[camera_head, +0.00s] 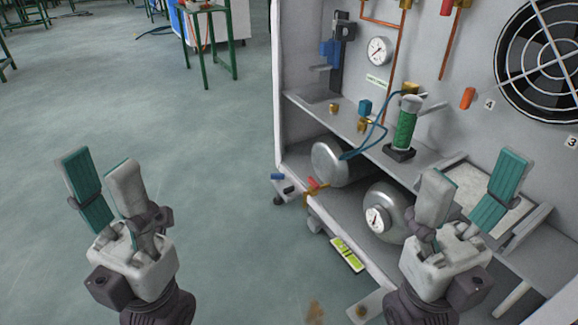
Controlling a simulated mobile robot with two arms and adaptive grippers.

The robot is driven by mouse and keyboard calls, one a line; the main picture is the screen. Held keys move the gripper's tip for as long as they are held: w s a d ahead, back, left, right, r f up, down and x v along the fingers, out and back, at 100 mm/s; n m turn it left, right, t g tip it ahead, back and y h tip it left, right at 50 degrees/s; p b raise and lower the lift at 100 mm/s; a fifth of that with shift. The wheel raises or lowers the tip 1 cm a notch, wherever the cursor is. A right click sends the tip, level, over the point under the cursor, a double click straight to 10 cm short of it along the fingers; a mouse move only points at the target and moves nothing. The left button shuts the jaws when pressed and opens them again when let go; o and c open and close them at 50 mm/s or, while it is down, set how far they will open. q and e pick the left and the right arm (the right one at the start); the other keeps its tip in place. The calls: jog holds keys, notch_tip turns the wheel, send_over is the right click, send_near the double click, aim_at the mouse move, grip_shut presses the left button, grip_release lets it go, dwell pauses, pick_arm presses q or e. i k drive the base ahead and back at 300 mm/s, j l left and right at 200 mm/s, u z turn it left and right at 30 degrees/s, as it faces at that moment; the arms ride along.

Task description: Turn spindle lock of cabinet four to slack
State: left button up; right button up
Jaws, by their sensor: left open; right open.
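The grey cabinet (450,60) stands open-fronted at the right. A label with a 4 (489,104) is on its back panel, with a small orange-red handle (467,98) just left of it. I cannot tell for sure whether this handle is the spindle lock, or its turned state. My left gripper (99,160) is open and empty over the floor, left of the cabinet and well apart from it. My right gripper (476,168) is open and empty, in front of the cabinet's shelf and below the handle in the picture. It hides part of the lower cabinet.
A fan (545,60) and a label with a 3 (571,142) are at the right. The shelf holds a green cylinder (404,130) and brass fittings. Two metal tanks (330,162) sit below. A pressure gauge (378,51) hangs above. Floor at the left is clear; green-framed tables (207,40) stand far back.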

aim_at(288, 190)
jog(key=i+j+z, duration=0.15)
jog(key=z, duration=0.85)
jog(key=i+j+z, duration=0.15)
jog(key=j+z, duration=0.25)
jog(key=j, duration=0.2)
jog(key=i+j+z, duration=0.1)
jog(key=j+z, duration=0.3)
jog(key=j, duration=1.15)
